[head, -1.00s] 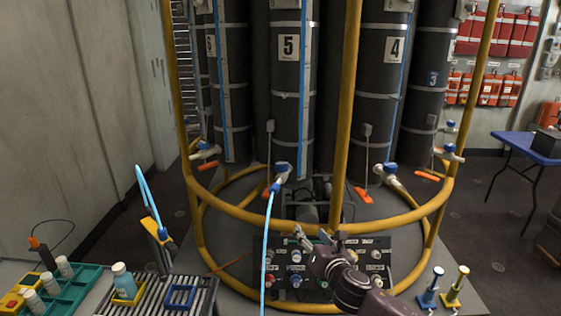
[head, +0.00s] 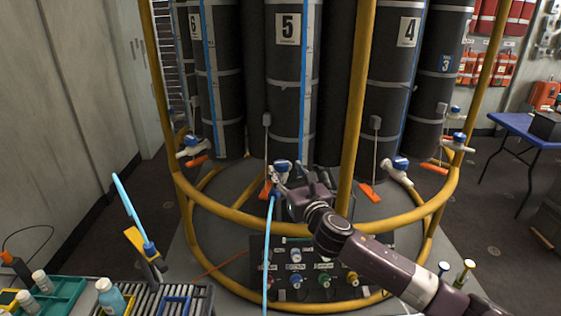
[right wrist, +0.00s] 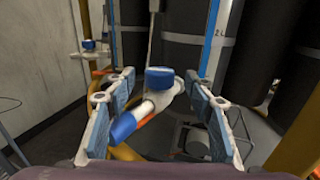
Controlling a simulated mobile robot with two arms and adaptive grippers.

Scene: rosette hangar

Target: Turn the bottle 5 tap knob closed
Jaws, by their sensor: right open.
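Bottle 5 (head: 288,95) is a tall dark cylinder with a white "5" label, in the middle of the head view. Its tap, with a blue knob (head: 283,165), sits low on its front, and a light blue hose (head: 267,240) hangs below. My right gripper (head: 293,178) is open just at this tap and partly covers it. In the right wrist view the blue knob (right wrist: 161,78) lies between the open fingers (right wrist: 157,92), apart from both. The white tap body and blue hose end (right wrist: 123,127) point down left. My left gripper is out of view.
A yellow rail frame (head: 355,110) rings the bottles, with an upright right of my gripper. Other taps, such as bottle 4's (head: 400,165), stand at the sides. A panel of knobs (head: 300,260) is below. Racks with small bottles (head: 110,298) are at lower left.

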